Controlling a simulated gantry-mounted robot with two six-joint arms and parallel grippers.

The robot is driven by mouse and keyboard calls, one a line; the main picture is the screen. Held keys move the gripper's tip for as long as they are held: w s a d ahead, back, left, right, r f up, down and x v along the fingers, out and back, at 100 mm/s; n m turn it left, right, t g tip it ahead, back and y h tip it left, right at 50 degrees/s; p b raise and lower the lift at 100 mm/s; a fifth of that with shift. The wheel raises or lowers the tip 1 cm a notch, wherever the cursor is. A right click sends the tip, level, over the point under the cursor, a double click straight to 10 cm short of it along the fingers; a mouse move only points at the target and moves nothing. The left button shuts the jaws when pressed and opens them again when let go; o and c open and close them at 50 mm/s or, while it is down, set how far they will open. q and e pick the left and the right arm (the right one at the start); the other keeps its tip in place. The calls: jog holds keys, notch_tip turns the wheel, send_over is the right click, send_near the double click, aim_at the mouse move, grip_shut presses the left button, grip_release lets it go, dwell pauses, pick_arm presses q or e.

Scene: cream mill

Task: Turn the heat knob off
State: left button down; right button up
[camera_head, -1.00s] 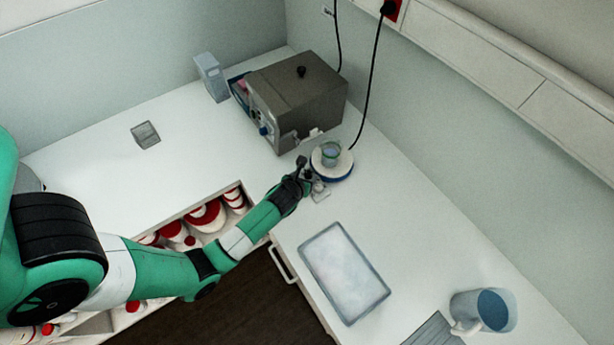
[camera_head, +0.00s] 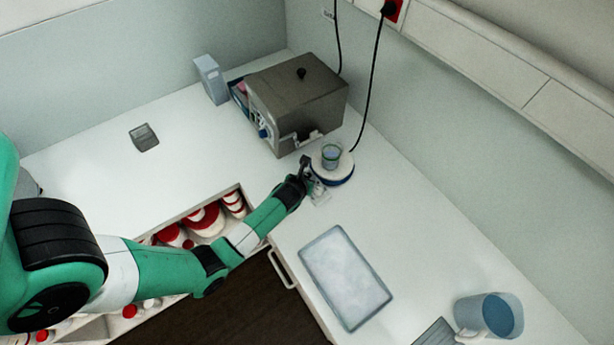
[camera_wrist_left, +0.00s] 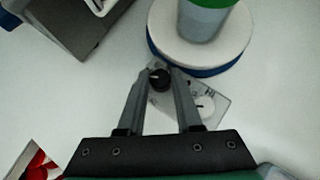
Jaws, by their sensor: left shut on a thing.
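A round hot plate (camera_head: 333,178) with a white top and blue side stands on the counter and bears a beaker with a green rim (camera_head: 331,156). It also shows in the left wrist view (camera_wrist_left: 165,28). Its clear control panel (camera_wrist_left: 215,102) carries a black knob (camera_wrist_left: 159,80) and a white knob (camera_wrist_left: 205,106), each with a pointer mark. My left gripper (camera_wrist_left: 160,72) is shut on the black knob, one finger on each side. In the head view my left gripper (camera_head: 308,178) is beside the plate, and the knobs are too small to tell. My right gripper is not in view.
A grey metal box (camera_head: 297,95) stands just behind the hot plate. A shallow tray (camera_head: 346,275) lies in front, and a blue pitcher (camera_head: 488,315) stands at the lower right. A black cable (camera_head: 370,85) hangs down by the plate. Open shelves hold red-and-white containers.

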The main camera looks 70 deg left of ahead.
pick_arm(q)
jog(key=shift+n+g+y+p, duration=0.3)
jog(key=shift+n+g+y, duration=0.15)
jog(key=shift+n, duration=0.35)
jog(key=c, duration=0.6)
grip_release()
jog(key=p+v, duration=0.3)
jog(key=v, duration=0.8)
jog(key=shift+d+r+p, duration=0.25)
jog(key=shift+p, duration=0.1)
